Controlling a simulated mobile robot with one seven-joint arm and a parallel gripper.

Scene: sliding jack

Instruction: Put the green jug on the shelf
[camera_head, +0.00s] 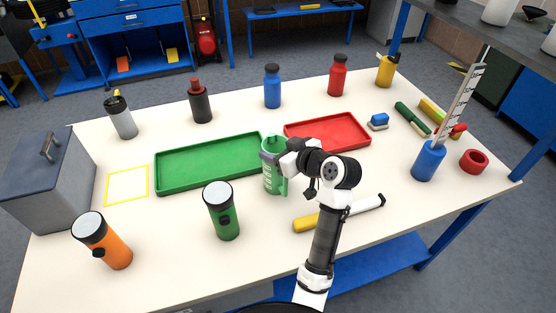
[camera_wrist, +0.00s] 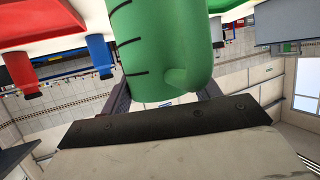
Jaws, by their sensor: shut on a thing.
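The green jug (camera_head: 271,181), light green with dark marks on its side and a handle, is near the middle of the white table, at the right end of the green tray. My gripper (camera_head: 270,154) is shut on it from the right, near its upper part. In the wrist view the jug (camera_wrist: 165,50) fills the space between my two fingers (camera_wrist: 163,95). It looks upright; I cannot tell whether its base touches the table. A grey raised shelf (camera_head: 470,27) on blue posts is at the upper right, with white containers on it.
A green tray (camera_head: 205,181) and a red tray (camera_head: 361,150) flank the jug. A blue cup holding a tall ruler (camera_head: 459,105) stands at right, before the shelf. Several bottles line the back.

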